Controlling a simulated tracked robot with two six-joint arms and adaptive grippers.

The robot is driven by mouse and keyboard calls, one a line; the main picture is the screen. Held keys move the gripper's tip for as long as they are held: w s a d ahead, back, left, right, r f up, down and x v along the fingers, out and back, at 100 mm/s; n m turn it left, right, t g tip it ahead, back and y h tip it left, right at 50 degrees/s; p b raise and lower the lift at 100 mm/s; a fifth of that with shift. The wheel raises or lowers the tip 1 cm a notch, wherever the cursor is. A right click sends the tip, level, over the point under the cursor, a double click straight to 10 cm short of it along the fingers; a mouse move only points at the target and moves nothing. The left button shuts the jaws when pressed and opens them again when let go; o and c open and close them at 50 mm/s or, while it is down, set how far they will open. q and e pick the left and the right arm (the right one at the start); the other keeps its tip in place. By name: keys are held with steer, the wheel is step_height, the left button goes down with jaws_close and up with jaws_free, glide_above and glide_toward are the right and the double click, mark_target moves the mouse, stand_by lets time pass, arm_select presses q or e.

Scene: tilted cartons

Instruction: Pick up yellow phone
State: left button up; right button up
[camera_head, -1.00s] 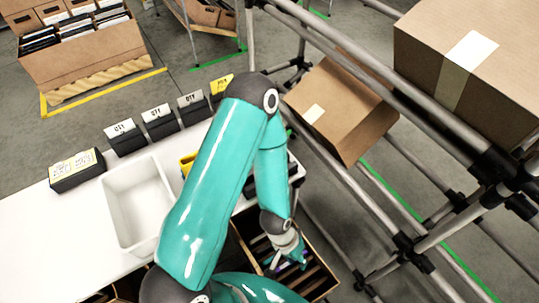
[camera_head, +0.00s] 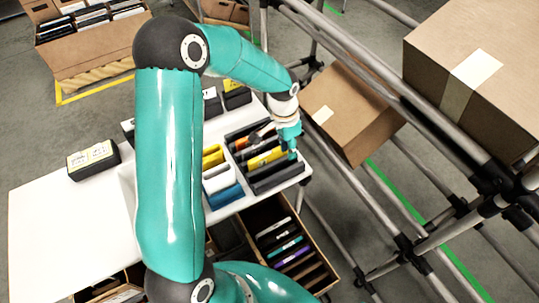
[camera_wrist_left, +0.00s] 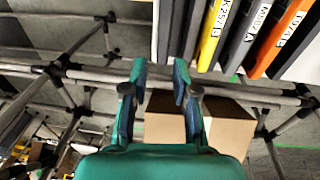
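A yellow phone (camera_head: 264,159) stands on edge in a row of dark and orange phones at the table's right end. It also shows in the left wrist view as a yellow slab (camera_wrist_left: 211,35) with a white label, right of my fingers. My left gripper (camera_head: 291,146) is above the right end of this row, partly hiding it. In the left wrist view its two fingers (camera_wrist_left: 160,78) are apart with nothing between them. The yellow phone lies outside the fingers. My right gripper is not in view.
Another yellow item (camera_head: 212,157) stands in a holder left of the row. A carton of slim devices (camera_head: 306,262) stands below the table edge. A tilted carton (camera_head: 350,110) and metal rack rails (camera_head: 345,175) are close on the right. The table's left part (camera_head: 70,235) is clear.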

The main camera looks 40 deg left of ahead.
arm_select(q)
step_height(320, 180, up, 8)
steer(key=y, duration=0.1)
glide_above(269, 153)
step_height(269, 153, down, 11)
steer(key=shift+w+f+p, duration=0.1)
steer(key=shift+p, duration=0.55)
steer(key=shift+f+p, duration=0.7)
steer(key=shift+f, duration=2)
jaws_close()
